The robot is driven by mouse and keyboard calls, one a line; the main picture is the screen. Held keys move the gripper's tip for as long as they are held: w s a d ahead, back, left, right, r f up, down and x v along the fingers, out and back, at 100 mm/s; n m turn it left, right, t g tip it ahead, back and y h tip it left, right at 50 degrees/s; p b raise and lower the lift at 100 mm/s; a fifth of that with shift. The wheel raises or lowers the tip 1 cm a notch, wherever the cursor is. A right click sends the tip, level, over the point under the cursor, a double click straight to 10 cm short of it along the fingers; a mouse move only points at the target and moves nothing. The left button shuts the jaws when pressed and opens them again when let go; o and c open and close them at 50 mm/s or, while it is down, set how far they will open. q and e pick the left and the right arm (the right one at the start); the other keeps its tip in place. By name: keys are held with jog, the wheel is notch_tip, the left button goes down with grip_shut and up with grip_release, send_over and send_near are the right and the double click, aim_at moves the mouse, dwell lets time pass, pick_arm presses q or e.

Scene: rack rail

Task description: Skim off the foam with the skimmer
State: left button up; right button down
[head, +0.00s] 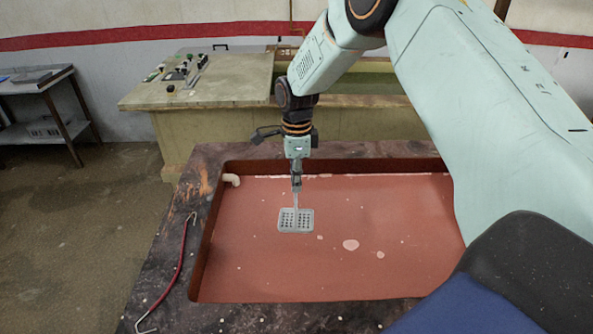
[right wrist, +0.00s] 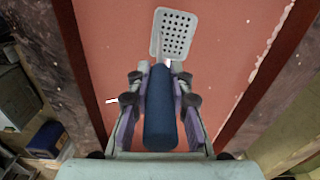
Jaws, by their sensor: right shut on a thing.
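The skimmer (head: 296,220) has a light grey perforated head, which is over the reddish liquid (head: 270,265) in the sunken tank. Its head also shows at the top of the right wrist view (right wrist: 174,34). My right gripper (head: 296,182) is shut on the skimmer's dark blue handle (right wrist: 160,110), pointing down over the far left part of the tank. I cannot tell whether the skimmer head touches the liquid. Pale foam patches (head: 350,245) float right of the skimmer head, with smaller specks around. My left gripper is not in view.
A dark stained rim (head: 180,235) surrounds the tank. A red rod with hooked metal ends (head: 181,262) lies on its left side. Behind stands a bench with controls (head: 225,85); a metal table (head: 45,85) stands at left.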

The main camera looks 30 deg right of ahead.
notch_tip(320, 180, down, 8)
jog(key=b, duration=0.4)
jog(key=shift+f+b, duration=0.1)
jog(key=shift+b, duration=0.2)
jog(key=shift+s+f, duration=0.1)
jog(key=shift+f, duration=0.3)
